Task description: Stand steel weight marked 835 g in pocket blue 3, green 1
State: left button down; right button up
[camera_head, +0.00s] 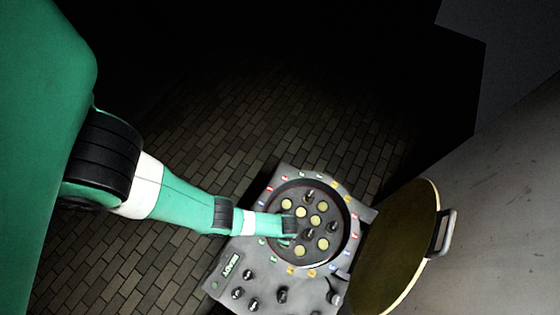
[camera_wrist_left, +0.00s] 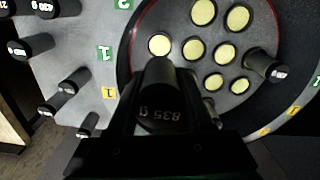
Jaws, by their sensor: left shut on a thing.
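My left gripper (camera_head: 287,238) is over the left part of a round dark well (camera_head: 346,243) in a grey panel. In the left wrist view its jaws (camera_wrist_left: 165,112) are shut on a dark cylindrical weight (camera_wrist_left: 158,108), whose end face reads 835 g. The far end of the weight points into the well; whether it touches the floor there I cannot tell. The well has several round pale-yellow pockets, one (camera_wrist_left: 159,44) just beyond the held weight. Which pocket is blue 3, green 1 I cannot tell; the jaws and weight hide part of the well. My right gripper is not in view.
Coloured number tags ring the well, including a green 1 (camera_wrist_left: 104,53) and a yellow 1 (camera_wrist_left: 109,93). One dark weight (camera_wrist_left: 262,63) stands inside the well at right. Several weights stand on the panel, one (camera_wrist_left: 30,47) at left. An open round lid (camera_head: 400,245) rises at the right.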

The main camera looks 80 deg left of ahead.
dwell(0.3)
pick_arm(q)
notch_tip(320, 180, down, 12)
jog(key=b, duration=1.2)
jog(key=shift+f, duration=0.15)
jog(key=shift+f+b, duration=0.65)
jog(key=shift+b, duration=0.15)
jog(key=shift+c, duration=1.1)
grip_release()
notch_tip(320, 180, up, 12)
jog(key=p, duration=1.1)
jog(key=shift+f+p, duration=0.1)
jog(key=shift+p, duration=0.3)
